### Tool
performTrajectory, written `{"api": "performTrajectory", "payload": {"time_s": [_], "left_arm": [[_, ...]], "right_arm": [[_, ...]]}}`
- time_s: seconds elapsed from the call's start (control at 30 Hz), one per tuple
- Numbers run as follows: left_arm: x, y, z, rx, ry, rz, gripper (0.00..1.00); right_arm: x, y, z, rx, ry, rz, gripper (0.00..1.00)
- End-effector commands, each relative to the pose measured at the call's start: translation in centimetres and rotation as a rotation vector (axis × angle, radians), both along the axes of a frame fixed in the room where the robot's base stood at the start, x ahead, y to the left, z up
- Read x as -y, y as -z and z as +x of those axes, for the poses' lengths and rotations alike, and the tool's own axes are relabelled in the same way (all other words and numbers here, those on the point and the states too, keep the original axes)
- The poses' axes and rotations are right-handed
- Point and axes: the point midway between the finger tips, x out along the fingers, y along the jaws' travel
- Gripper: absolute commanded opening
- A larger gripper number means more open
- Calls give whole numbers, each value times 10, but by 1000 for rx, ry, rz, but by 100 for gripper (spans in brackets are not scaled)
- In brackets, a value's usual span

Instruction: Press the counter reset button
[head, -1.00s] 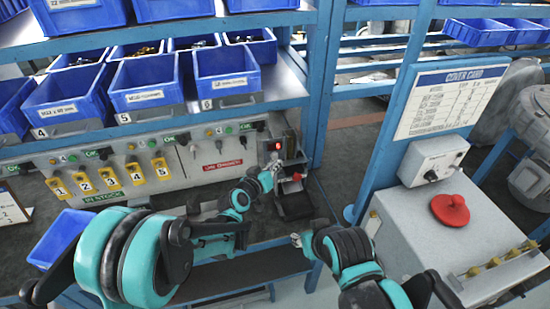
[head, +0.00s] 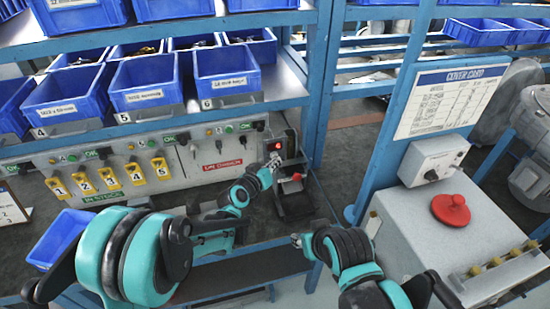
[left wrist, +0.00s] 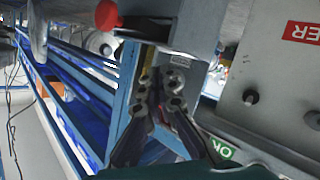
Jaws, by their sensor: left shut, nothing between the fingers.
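My left gripper (head: 273,161) is shut and empty, in front of the small grey counter box (head: 291,143) at the right end of the bench panel. I cannot make out the reset button. In the left wrist view the closed fingers (left wrist: 160,78) point at a grey housing, with a red knob (left wrist: 107,14) to the upper left. My right gripper (head: 297,240) is low at the centre, away from the panel; its fingers are too small to read.
A black fixture with a red part (head: 297,177) stands just below the left gripper. Blue bins (head: 226,77) sit on the shelf above the panel. Yellow numbered tags (head: 108,178) hang at left.

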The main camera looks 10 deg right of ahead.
Motion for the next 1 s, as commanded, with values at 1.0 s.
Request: {"api": "performTrajectory", "payload": {"time_s": [1.0], "left_arm": [[1, 0, -10, -1, 1, -1, 0]], "right_arm": [[0, 4, 0, 0, 0, 0, 40]]}}
